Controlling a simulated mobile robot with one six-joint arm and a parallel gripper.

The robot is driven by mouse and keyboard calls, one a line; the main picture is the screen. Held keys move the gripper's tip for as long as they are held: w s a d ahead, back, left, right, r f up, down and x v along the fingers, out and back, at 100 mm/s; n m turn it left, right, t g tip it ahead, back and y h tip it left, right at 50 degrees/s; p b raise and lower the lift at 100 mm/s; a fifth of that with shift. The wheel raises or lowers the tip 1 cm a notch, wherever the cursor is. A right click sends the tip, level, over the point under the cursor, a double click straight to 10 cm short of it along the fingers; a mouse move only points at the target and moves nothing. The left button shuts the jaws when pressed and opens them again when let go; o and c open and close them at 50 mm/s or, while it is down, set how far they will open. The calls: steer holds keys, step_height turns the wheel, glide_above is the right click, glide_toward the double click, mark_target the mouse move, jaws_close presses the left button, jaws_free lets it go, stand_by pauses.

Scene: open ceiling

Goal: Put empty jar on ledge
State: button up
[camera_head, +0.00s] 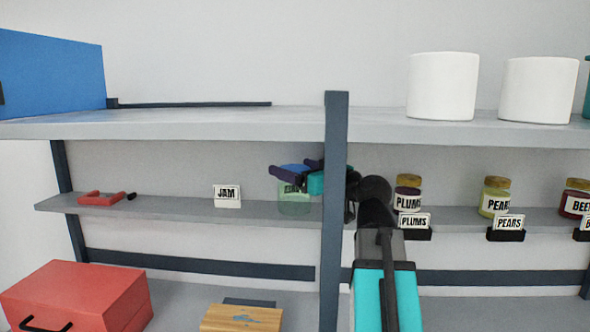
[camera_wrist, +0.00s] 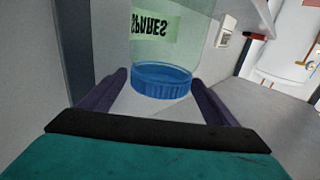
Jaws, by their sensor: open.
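The jar is clear pale green with a blue lid and a light green label. In the head view the jar (camera_head: 294,203) appears upright on the narrow grey ledge (camera_head: 170,204), left of the dark post. My gripper (camera_head: 280,175) is at the jar's top, its dark purple fingers open around the blue lid. In the wrist view the lid (camera_wrist: 162,80) lies between the two fingertips of my gripper (camera_wrist: 160,88), with gaps visible beside it. The label (camera_wrist: 155,27) reads upside down there. The gripper partly hides the jar's top in the head view.
A dark post (camera_head: 334,220) stands just right of the jar, with my arm passing beside it. A JAM sign (camera_head: 227,196) is left of the jar. A plums jar (camera_head: 408,183) and pears jar (camera_head: 495,185) stand right. The upper shelf (camera_head: 200,122) hangs above.

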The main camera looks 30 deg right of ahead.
steer(key=s+d+b, duration=0.1)
steer(key=s+b, duration=0.2)
steer(key=s, duration=0.9)
steer(key=shift+d, duration=0.4)
stand_by(0.6)
